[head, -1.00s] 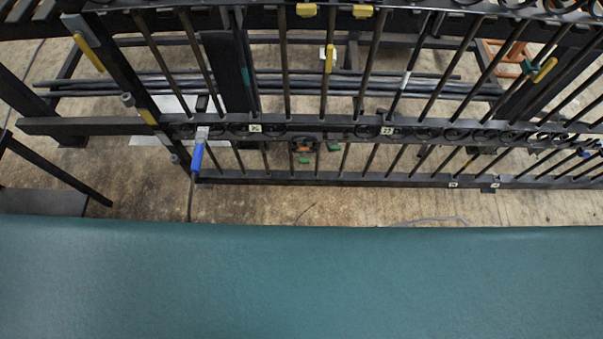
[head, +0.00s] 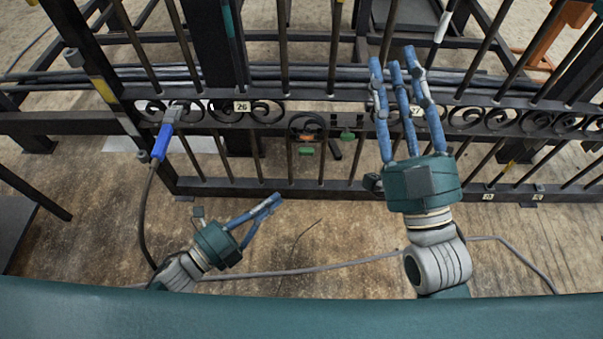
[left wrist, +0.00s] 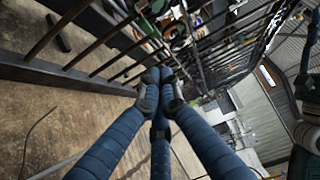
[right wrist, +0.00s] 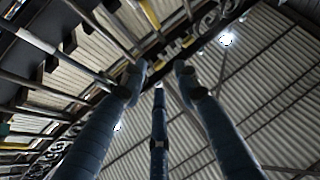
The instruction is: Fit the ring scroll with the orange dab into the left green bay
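A dark ring with an orange dab (head: 307,137) shows in the gate's scroll band (head: 460,115), near the middle of the head view. One green mark (head: 306,151) is just below it. Another green mark (head: 347,136) is to its right; I cannot make out a bay's edges there. My left gripper (head: 274,201) is low in front of the gate, below the ring; its fingertips are together with nothing between them. My right gripper (head: 396,65) is right of the ring, fingers pointing up across the band, spread and empty. I cannot tell whether it touches the gate.
A blue-handled tool (head: 162,140) with a cable hangs at the gate's left side. Number label 26 (head: 242,106) is on the band. Vertical bars (head: 335,45) rise above it. A grey cable (head: 330,267) lies on the floor. A teal surface (head: 200,310) fills the front edge.

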